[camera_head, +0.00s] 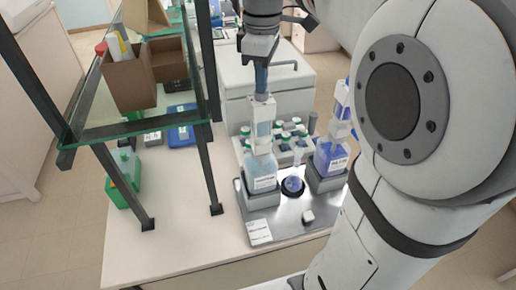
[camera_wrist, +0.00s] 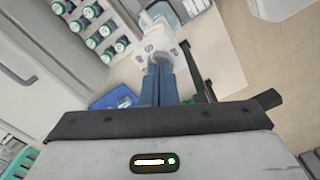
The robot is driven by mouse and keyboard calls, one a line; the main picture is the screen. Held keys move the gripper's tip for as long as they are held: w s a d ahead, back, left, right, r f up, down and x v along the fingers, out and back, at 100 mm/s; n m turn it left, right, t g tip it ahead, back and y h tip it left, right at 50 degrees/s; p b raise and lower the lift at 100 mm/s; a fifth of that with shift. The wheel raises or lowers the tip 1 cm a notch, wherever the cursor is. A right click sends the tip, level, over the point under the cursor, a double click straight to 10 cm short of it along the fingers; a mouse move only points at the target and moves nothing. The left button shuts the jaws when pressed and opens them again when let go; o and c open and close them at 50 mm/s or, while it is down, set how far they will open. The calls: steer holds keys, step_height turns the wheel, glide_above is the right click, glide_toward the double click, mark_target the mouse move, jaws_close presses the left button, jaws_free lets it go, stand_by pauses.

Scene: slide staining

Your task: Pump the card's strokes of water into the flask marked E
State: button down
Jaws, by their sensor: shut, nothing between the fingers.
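My gripper (camera_head: 262,91) is shut and empty, its blue fingers pointing down at the top of the left dispenser's white pump head (camera_head: 263,112). The fingertips look at or just above that head; I cannot tell if they touch. In the wrist view the shut fingers (camera_wrist: 163,66) end at the white pump head (camera_wrist: 155,38). The left bottle (camera_head: 262,172) holds pale blue liquid. A small flask (camera_head: 293,184) with dark bluish contents stands between the two dispensers; its mark is not readable. A white card (camera_head: 259,232) lies on the grey tray (camera_head: 285,228); its text is too small to read.
A second dispenser bottle (camera_head: 330,157) with violet-blue liquid stands on the right, close to my arm. A small white block (camera_head: 308,215) is on the tray. A rack of green-capped vials (camera_head: 290,135) stands behind. A glass shelf (camera_head: 135,128) is on the left.

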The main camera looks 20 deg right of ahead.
mark_target(261, 97)
steer(key=shift+f+b, duration=1.3)
steer(key=shift+f, duration=0.85)
steer(key=shift+r+p, duration=2.5)
steer(key=shift+r, duration=0.5)
step_height(261, 97, up, 5)
steer(key=p, duration=0.4)
steer(key=shift+f, duration=0.1)
